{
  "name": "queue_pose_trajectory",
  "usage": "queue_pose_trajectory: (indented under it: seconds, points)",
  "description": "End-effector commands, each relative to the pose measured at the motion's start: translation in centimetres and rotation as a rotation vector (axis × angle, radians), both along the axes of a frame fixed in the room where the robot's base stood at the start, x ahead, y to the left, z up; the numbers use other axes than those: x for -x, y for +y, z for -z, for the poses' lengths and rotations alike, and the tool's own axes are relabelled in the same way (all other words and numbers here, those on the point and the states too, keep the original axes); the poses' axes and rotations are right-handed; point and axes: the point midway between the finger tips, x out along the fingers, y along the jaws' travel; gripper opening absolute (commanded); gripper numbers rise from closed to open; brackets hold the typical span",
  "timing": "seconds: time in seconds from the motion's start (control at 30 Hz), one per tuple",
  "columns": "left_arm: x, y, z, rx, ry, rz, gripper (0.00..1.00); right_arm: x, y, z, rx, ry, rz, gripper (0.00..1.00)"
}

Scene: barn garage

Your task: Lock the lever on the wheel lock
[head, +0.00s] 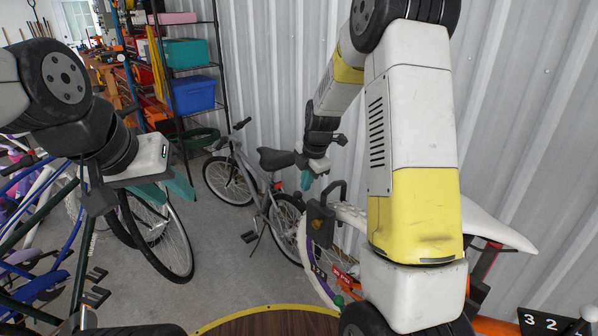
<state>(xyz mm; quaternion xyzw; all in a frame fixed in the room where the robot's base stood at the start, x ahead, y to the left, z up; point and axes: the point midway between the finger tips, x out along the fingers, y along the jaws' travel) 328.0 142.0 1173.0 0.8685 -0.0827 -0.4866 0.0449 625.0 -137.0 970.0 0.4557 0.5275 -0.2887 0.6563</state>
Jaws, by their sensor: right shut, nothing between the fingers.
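A dark wheel lock (320,224) with a curved black bar on top sits at the wheel of a white-fendered bike, right of centre in the head view. Its lever cannot be told clearly from the rest of it. My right gripper (306,181) hangs pointing down just above and left of the lock, apart from it in the picture. Its teal fingers are shut with nothing between them. My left gripper (178,194) is far to the left over the floor, its teal fingers apart and empty.
A grey bicycle (262,205) stands behind the lock against the corrugated wall. More bicycles (160,240) crowd the left. A shelf holds a blue bin (193,94) and a teal bin (187,53). My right arm hides part of the white-fendered bike. Bare floor (215,260) lies between.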

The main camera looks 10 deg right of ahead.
Motion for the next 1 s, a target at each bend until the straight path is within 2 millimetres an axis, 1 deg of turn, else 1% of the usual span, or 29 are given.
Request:
queue_pose_trajectory:
  seconds: [0.03,0.1,0.2,0.3,0.47,1.0]
  points:
    - [0.0,0.0,0.0,0.0,0.0,0.0,0.36,-0.2,0.1,1.1,0.0,0.003,0.0,0.0]
    - [0.0,0.0,0.0,0.0,0.0,0.0,0.36,-0.5,0.3,2.2,0.0,0.004,-0.001,0.0]
    - [0.0,0.0,0.0,0.0,0.0,0.0,0.36,-1.0,0.4,3.6,0.0,0.002,0.001,0.0]
    - [0.0,0.0,0.0,0.0,0.0,0.0,0.36,-1.3,0.5,4.5,0.0,0.001,0.0,0.0]
    - [0.0,0.0,0.0,0.0,0.0,0.0,0.36,-1.5,0.6,5.1,0.0,-0.001,0.0,0.0]
    - [0.0,0.0,0.0,0.0,0.0,0.0,0.36,-1.7,0.8,5.2,0.02,0.028,-0.001,0.0]
